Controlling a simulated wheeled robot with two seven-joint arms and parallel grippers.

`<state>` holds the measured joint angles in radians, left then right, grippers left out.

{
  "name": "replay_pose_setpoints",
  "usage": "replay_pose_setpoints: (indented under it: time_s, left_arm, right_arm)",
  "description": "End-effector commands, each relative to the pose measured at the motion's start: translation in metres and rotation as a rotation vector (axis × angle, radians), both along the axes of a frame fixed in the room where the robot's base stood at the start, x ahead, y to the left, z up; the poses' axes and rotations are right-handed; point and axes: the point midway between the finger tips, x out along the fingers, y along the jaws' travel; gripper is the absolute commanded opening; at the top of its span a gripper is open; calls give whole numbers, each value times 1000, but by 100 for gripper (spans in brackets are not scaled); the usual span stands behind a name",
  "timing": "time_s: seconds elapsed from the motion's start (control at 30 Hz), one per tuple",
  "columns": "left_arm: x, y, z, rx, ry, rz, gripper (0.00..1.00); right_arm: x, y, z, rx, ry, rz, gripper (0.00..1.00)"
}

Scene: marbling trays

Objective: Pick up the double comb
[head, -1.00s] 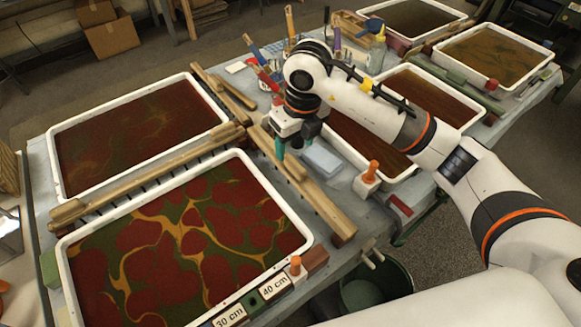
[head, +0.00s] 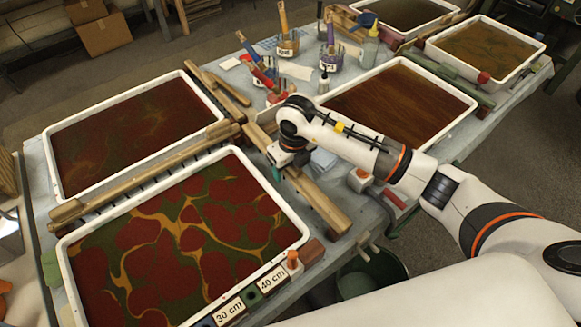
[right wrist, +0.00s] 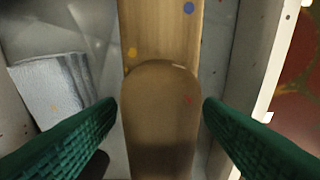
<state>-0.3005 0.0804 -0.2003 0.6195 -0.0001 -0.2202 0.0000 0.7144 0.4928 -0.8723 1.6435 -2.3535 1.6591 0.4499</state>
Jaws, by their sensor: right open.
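Two long wooden pieces could be the double comb, and I cannot tell for sure which it is. One wooden bar (head: 322,202) runs beside the right side of the near marbled tray, with a round-ended wooden piece (right wrist: 160,105) lying along it. The other (head: 150,173) lies between the two left trays, above a row of dark teeth or slots. My right gripper (head: 279,170) is over the first bar. In the right wrist view its green fingers (right wrist: 160,112) are apart, one each side of the round-ended piece, and hold nothing. My left gripper is out of view.
The near marbled tray (head: 238,153) is close on the left of my right gripper. A pale blue block (right wrist: 55,88) lies on the other side.

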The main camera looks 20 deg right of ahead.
Motion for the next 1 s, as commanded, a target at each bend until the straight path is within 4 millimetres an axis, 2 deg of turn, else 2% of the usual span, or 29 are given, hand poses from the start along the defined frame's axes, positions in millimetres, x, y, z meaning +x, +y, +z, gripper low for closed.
replay_pose_setpoints:
  time_s: [0.17, 0.43, 0.77, 0.87, 1.0]
  left_arm:
    - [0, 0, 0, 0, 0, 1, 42]
    - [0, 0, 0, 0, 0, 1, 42]
    - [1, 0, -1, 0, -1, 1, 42]
    - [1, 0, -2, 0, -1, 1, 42]
    - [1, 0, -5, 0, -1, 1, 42]
  right_arm:
    - [0, 0, 0, 0, 0, 0, 62]
    - [0, 0, 0, 0, 0, 0, 19]
    - [1, 0, 5, 1, -3, 1, 18]
    - [1, 0, 18, 1, -5, 1, 18]
    - [2, 0, 47, 1, -7, 2, 18]
